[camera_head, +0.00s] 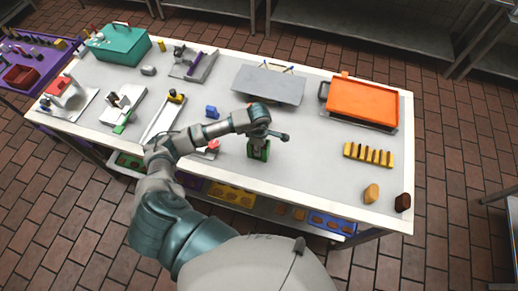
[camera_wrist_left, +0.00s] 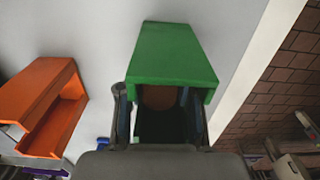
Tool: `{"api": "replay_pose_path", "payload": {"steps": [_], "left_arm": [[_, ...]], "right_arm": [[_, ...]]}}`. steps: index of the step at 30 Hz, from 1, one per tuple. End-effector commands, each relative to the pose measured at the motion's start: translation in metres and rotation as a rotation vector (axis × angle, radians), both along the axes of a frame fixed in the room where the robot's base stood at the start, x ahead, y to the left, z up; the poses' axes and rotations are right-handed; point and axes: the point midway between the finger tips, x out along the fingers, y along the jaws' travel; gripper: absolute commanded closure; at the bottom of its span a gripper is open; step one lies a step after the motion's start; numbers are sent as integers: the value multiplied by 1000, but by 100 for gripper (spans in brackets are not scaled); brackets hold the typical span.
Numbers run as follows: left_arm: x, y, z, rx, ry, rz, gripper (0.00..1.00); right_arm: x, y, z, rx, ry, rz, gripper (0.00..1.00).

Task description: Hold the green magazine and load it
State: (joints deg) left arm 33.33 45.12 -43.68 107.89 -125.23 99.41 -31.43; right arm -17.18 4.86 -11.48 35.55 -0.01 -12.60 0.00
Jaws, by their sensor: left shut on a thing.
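The green magazine (camera_head: 259,154) is at the middle of the table, near its front edge. My left gripper (camera_head: 259,138) is at its upper end. In the left wrist view my left gripper (camera_wrist_left: 160,115) has one finger on each side of the green magazine (camera_wrist_left: 172,55) and is shut on it. A rounded brown thing shows inside the magazine there. I cannot tell whether the magazine touches the table. My right gripper is in neither view.
An orange open-sided box (camera_wrist_left: 40,105) lies left of the magazine in the wrist view. The head view shows a grey plate (camera_head: 268,86), an orange tray (camera_head: 362,102) and a yellow rack (camera_head: 368,155). Devices (camera_head: 124,108) crowd the left half.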

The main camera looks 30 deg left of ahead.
Motion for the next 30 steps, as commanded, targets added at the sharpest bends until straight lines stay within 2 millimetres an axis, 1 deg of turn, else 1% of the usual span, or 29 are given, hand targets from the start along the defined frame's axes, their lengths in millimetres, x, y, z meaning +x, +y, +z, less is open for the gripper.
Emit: {"api": "replay_pose_path", "payload": {"steps": [2, 5, 8, 15, 19, 23, 27, 30], "left_arm": [[-1, 1, -1, 2, 4, 1, 99], [0, 1, 5, 3, 2, 0, 99], [1, 0, 22, 2, -1, 0, 99], [0, 1, 73, 3, -2, 0, 99], [0, 0, 91, 1, -1, 0, 99], [-1, 0, 99, 2, 1, 0, 99], [-1, 0, 100, 1, 2, -8, 99], [1, -2, 100, 0, 2, -55, 99]], "right_arm": [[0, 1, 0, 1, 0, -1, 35], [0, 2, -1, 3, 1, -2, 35], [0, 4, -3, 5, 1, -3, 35], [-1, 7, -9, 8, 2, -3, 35], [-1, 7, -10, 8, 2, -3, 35], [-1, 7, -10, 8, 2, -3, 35], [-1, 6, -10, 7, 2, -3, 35], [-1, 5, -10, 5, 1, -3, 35]]}}
